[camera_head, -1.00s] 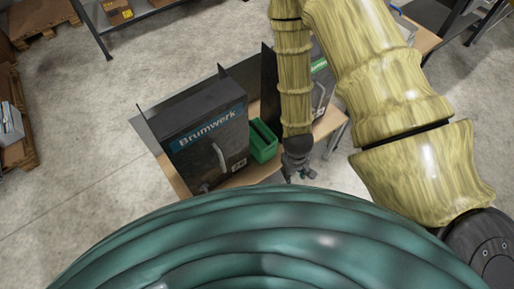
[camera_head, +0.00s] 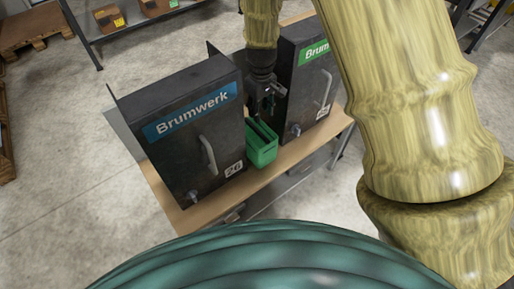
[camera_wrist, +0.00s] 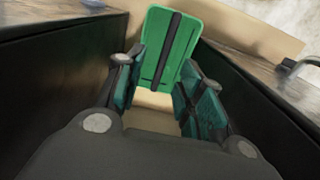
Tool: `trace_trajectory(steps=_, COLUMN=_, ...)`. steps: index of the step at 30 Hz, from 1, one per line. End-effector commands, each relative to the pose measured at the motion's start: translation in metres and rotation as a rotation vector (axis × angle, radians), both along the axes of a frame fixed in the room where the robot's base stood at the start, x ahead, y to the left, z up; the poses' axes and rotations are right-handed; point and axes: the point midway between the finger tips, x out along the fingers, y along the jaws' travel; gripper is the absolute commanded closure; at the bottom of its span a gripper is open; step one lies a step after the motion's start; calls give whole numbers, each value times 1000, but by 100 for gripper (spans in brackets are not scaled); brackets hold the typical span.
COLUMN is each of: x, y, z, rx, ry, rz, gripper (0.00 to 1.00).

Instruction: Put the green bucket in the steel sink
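The green bucket (camera_head: 262,150) stands on the wooden bench between two dark dispensers in the head view. It is boxy, with a dark band along its top. In the wrist view the bucket (camera_wrist: 172,45) lies just beyond the fingertips. My gripper (camera_head: 266,106) points down just above and behind the bucket in the head view. In the wrist view my gripper (camera_wrist: 163,88) has its teal-padded fingers apart, with bare bench showing between them. Whether a finger touches the bucket cannot be told. No steel sink is in view.
A dark dispenser with a blue Brumwerk label (camera_head: 190,125) stands left of the bucket. Another with a green label (camera_head: 308,80) stands right of it. The gap between them is narrow. The wooden bench (camera_head: 290,157) has a bare front strip. A shelf with boxes (camera_head: 110,18) is at the back left.

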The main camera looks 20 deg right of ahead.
Motion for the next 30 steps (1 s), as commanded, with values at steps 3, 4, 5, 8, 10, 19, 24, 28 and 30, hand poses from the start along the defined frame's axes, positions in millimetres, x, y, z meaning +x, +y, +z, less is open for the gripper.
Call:
trace_trajectory(steps=3, x=2, y=1, z=-3, rx=2, ry=0, rz=4, gripper=62)
trace_trajectory(steps=4, x=2, y=1, z=-6, rx=3, ry=1, rz=3, gripper=62)
trace_trajectory(steps=5, x=1, y=1, z=-8, rx=3, ry=1, rz=3, gripper=62)
trace_trajectory(steps=8, x=1, y=1, z=-20, rx=3, ry=1, rz=2, gripper=62)
trace_trajectory(steps=10, x=1, y=1, z=-30, rx=2, ry=2, rz=3, gripper=62)
trace_trajectory(steps=19, x=0, y=2, z=-57, rx=2, ry=1, rz=3, gripper=62)
trace_trajectory(steps=24, x=-5, y=6, z=-77, rx=2, ry=2, rz=2, gripper=62)
trace_trajectory(steps=28, x=-7, y=7, z=-93, rx=2, ry=0, rz=2, gripper=62)
trace_trajectory(steps=30, x=-7, y=7, z=-100, rx=2, ry=0, rz=2, gripper=62)
